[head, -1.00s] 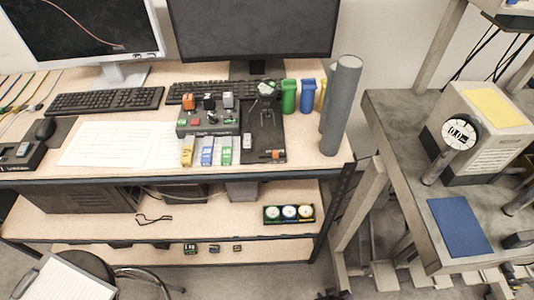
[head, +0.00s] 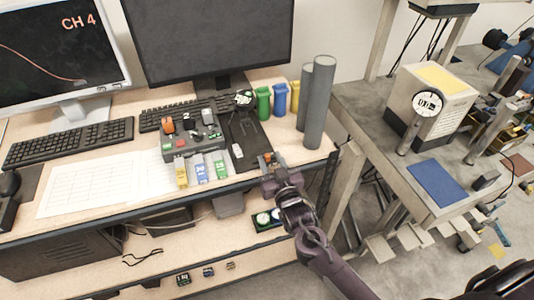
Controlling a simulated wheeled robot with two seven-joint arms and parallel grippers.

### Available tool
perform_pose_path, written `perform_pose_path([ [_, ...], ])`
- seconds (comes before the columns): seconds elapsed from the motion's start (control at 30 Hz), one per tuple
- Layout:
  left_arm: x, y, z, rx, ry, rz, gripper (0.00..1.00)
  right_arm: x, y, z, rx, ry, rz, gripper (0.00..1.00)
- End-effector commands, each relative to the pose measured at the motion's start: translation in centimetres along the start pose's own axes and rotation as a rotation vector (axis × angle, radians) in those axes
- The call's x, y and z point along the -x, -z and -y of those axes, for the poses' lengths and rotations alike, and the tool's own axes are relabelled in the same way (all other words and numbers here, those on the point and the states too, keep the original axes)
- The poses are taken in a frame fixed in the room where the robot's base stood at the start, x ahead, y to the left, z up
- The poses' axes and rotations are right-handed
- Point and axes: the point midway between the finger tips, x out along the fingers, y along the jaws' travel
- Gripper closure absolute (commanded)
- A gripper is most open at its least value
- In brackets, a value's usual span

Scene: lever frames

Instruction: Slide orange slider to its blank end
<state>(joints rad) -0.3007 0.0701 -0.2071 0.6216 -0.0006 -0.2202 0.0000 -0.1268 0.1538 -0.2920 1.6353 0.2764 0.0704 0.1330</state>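The orange slider (head: 268,157) is a small orange piece at the front right corner of a black panel (head: 245,131). It is partly hidden by my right gripper (head: 273,163). The gripper's fingertips look apart, right at the slider's near side; I cannot tell whether they touch it. My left gripper is not in view.
A grey control box (head: 190,142) with an orange-topped lever (head: 168,124) stands left of the panel. A white knob (head: 237,150) is on the panel. Green (head: 263,103) and blue (head: 279,98) containers and tall grey cylinders (head: 320,102) stand behind and to the right.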

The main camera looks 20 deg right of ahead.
Motion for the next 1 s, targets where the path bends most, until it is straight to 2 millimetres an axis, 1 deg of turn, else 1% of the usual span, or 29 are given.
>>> perform_pose_path([
  [0.03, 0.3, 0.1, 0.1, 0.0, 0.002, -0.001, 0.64, -0.8, 0.2, 0.1, 0.0, 0.0, -0.001, 0.64],
  [0.2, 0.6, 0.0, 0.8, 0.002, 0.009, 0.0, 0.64, -2.4, 0.0, 0.1, 0.0, 0.0, 0.001, 0.64],
  [0.33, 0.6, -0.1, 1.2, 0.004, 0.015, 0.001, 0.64, -2.7, -0.1, 0.1, 0.0, 0.0, 0.002, 0.64],
  [0.5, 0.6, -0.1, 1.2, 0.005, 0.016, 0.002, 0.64, -2.7, -0.1, 0.1, 0.0, 0.001, 0.002, 0.64],
  [0.53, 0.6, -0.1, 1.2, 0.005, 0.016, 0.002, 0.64, -2.7, -0.1, 0.1, 0.0, 0.001, 0.002, 0.65],
  [0.57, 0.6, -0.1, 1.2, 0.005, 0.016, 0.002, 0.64, -2.7, -0.1, 0.1, 0.0, 0.001, 0.002, 0.69],
  [0.8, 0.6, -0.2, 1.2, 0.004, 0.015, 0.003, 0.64, -2.7, -0.1, 0.1, 0.0, 0.001, 0.002, 1.0],
  [1.0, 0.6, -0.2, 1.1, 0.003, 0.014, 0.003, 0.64, -2.7, -0.1, 0.1, 0.0, 0.001, 0.002, 1.0],
])
